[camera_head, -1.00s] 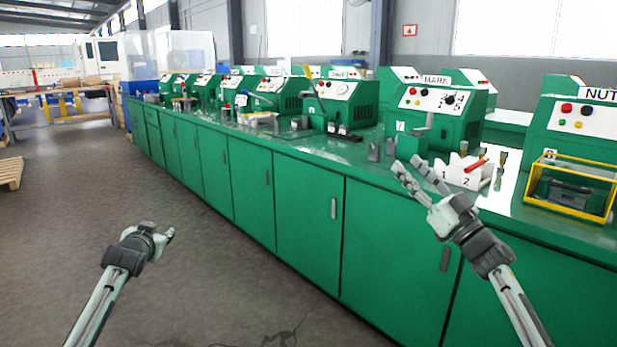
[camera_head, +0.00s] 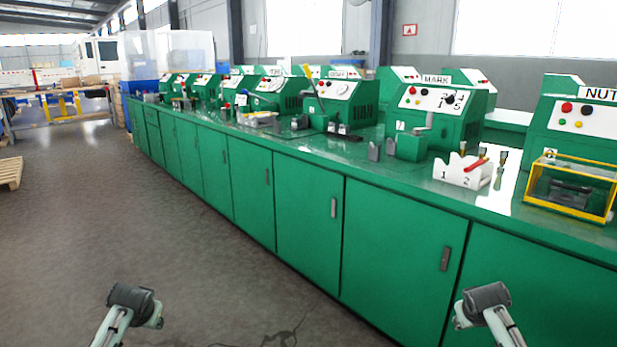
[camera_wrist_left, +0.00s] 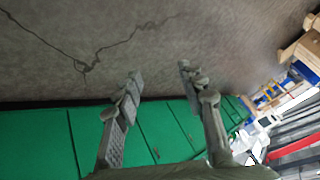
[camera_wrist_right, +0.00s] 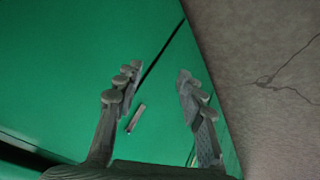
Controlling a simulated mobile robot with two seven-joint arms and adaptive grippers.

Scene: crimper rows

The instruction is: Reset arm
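My left arm comes in at the bottom left of the head view, with its wrist low in front of the bench; its fingers are hardly seen there. In the left wrist view my left gripper (camera_wrist_left: 160,82) has its two fingers apart with nothing between them, over the floor and green cabinet doors. My right arm comes in at the bottom right of the head view, drawn back in front of the cabinet doors. In the right wrist view my right gripper (camera_wrist_right: 155,85) has its fingers apart and empty, facing a green door with a handle (camera_wrist_right: 136,118).
The long green bench (camera_head: 300,230) runs from front right to back left. On it stand a MARK machine (camera_head: 440,115), a NUT machine (camera_head: 580,130), a yellow-framed box (camera_head: 570,188) and a white numbered holder (camera_head: 462,173) with a red item. The grey floor at left (camera_head: 90,220) is clear.

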